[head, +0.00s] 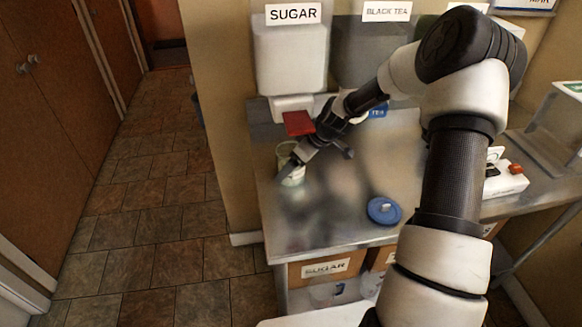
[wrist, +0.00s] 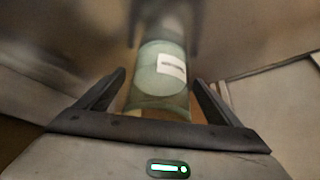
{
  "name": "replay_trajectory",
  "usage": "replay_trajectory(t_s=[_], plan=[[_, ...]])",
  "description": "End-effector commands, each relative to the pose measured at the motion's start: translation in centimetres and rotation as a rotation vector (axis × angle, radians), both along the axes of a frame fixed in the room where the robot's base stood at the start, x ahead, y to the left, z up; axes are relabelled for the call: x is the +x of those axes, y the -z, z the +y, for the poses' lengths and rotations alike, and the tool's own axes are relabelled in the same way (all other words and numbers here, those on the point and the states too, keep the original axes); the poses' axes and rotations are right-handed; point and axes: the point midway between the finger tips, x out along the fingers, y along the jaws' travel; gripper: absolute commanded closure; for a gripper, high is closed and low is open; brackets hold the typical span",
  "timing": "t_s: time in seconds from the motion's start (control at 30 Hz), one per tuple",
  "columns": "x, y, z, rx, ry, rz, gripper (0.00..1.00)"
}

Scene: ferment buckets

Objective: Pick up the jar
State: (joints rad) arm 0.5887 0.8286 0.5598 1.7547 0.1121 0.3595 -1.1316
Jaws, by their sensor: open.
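The jar (head: 291,178) is a pale green glass jar standing upright on the metal counter (head: 335,220), near its left end and below the sugar dispenser. In the wrist view the jar (wrist: 160,80) shows a white label and lies between and just beyond the two dark fingers. My gripper (head: 318,163) is open at the jar, with one finger in front of it in the head view. In the wrist view my gripper (wrist: 158,90) has a finger on each side of the jar. Whether either finger touches the glass I cannot tell.
The sugar dispenser (head: 290,60) with a red lever (head: 298,123) hangs above the jar, beside the black tea dispenser (head: 370,50). A blue lid (head: 384,210) lies near the counter's front edge. A white device (head: 505,180) sits at the right. The middle counter is clear.

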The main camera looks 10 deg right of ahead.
Motion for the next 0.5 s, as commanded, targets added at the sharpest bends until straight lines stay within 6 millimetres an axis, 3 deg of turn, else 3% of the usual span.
replay_trajectory(t_s=[0.07,0.4,0.5], plan=[[-0.01,0.0,-0.04,0.0,0.0,0.0,0.16],[-0.02,-0.01,-0.05,0.0,0.0,0.0,0.72],[0.05,-0.13,-0.05,-0.001,0.001,-0.002,0.77]])
